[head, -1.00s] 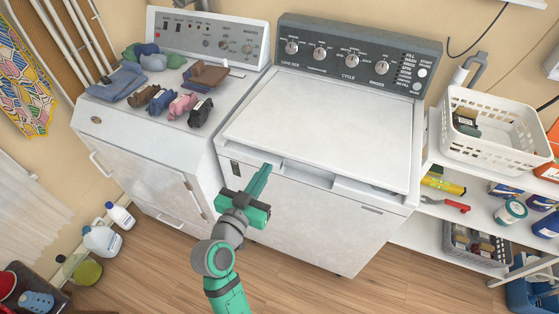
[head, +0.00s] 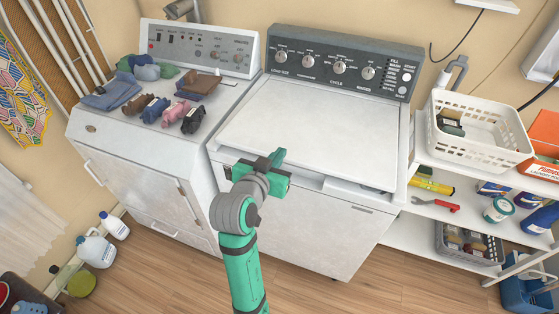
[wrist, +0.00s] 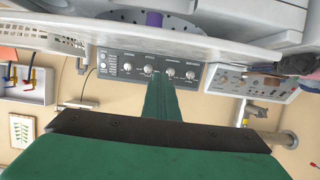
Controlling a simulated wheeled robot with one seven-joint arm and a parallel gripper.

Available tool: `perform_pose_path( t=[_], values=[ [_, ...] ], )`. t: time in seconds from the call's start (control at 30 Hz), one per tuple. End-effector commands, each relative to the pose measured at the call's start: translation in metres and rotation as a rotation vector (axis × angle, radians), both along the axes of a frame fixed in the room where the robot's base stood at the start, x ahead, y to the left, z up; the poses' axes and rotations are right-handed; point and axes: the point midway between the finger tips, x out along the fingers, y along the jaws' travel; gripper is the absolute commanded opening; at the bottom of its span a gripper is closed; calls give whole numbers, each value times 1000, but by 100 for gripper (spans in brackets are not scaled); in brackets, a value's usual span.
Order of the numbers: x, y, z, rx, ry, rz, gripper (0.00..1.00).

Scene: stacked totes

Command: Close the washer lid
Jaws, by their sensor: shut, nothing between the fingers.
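The washer (head: 300,225) is a white top-loader with a dark control panel (head: 340,65) at its back. Its white lid (head: 315,125) lies low and almost flat in the head view, with a gap under its front edge. In the wrist view, which is upside down, the lid's edge (wrist: 130,37) runs across the top, with the tub and a purple part (wrist: 153,18) showing past it. My green gripper (head: 278,157) is shut and empty. It overlaps the lid's front edge in the head view; I cannot tell whether it touches.
A white dryer (head: 150,185) stands close on the left with folded cloths and socks on top. A shelf (head: 395,230) with a white basket (head: 480,150) and cans stands close on the right. Bottles (head: 95,248) stand on the floor at left. Wooden floor in front is open.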

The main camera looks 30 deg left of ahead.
Motion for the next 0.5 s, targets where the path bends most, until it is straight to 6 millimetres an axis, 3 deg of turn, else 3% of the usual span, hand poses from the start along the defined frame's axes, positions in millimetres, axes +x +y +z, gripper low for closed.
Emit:
perform_pose_path(
  t=[0.3, 0.5],
  values=[
    [55, 13, -21, 0, 1, -1, 0],
    [50, 11, -49, -1, 2, -1, 0]
  ],
)
